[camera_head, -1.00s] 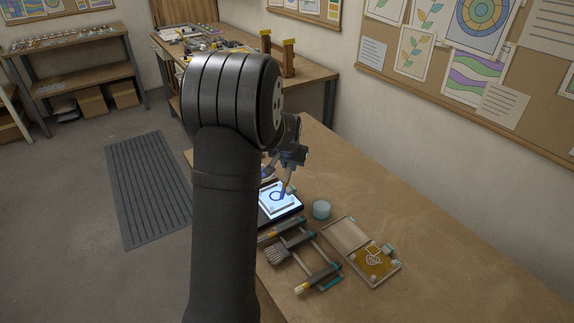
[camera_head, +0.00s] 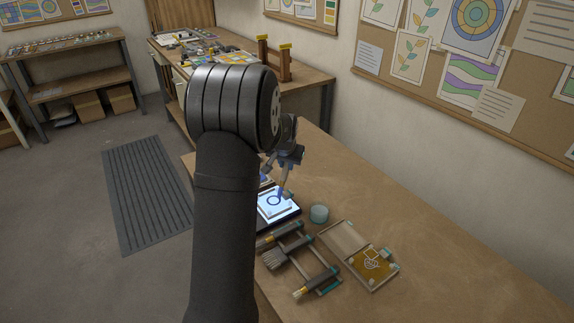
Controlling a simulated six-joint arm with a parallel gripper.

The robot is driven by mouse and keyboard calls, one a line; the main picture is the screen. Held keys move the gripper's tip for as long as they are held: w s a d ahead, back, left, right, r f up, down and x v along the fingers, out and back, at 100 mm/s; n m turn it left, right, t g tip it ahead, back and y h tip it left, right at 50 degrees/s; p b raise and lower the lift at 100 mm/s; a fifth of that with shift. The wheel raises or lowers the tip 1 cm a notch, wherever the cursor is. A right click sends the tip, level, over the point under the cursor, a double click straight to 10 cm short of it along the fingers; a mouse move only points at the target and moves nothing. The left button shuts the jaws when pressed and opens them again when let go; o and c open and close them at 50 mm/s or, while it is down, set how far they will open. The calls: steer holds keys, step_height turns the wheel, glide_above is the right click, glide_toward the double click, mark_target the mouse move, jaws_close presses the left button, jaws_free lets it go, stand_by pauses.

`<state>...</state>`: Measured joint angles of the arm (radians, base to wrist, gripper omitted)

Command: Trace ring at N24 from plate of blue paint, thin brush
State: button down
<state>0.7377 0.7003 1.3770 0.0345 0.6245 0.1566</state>
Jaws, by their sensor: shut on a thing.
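My gripper (camera_head: 287,158) is shut on a thin brush (camera_head: 284,189) and holds it tilted above the lit glass panel (camera_head: 268,203). The brush's lower end is over the panel's right part, near a dark blue ring (camera_head: 274,200) drawn on the bright surface. I cannot tell whether the tip touches the glass. The left part of the panel is hidden behind my arm. I cannot make out a plate of blue paint; a small dark item with blue (camera_head: 266,180) shows partly behind my arm, beyond the panel.
The table's right side is clear.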

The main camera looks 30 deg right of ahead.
stand_by(0.3)
steer(key=shift+r, duration=2.5)
steer(key=shift+w, duration=0.1)
